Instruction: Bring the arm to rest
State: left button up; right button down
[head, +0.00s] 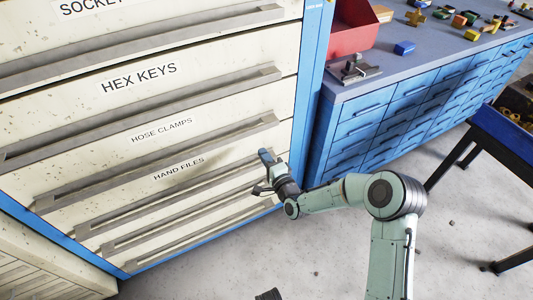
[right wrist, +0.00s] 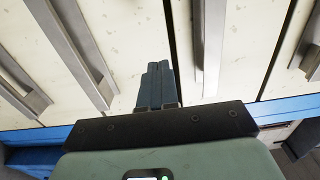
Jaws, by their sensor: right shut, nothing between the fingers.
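My right gripper (head: 266,172) is in front of the right part of the drawer cabinet (head: 200,134), near the drawer labelled HAND FILES. Its arm comes in from the lower right. In the right wrist view its two blue-grey fingers (right wrist: 155,86) are together, with nothing between them. They point at the pale drawer fronts; I cannot tell whether they touch.
A blue workbench (head: 420,95) with many small drawers stands right of the cabinet. On it are a red bin (head: 349,38), a metal clamp-like tool (head: 353,70) and a blue block (head: 404,48). A black-legged stand (head: 508,138) is at the right. Grey floor (head: 455,240) is mostly clear.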

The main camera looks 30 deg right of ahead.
pick_arm(q)
jog(key=shift+t, duration=0.8)
jog(key=w+r, duration=0.1)
jog(key=w+r+p, duration=0.1)
jog(key=w, duration=0.1)
jog(key=w+r, duration=0.1)
jog(key=shift+w+d+r, duration=0.2)
jog(key=shift+w+d, duration=0.05)
jog(key=shift+w, duration=0.15)
pick_arm(e)
jog(key=s, duration=0.7)
jog(key=shift+s+f, duration=0.1)
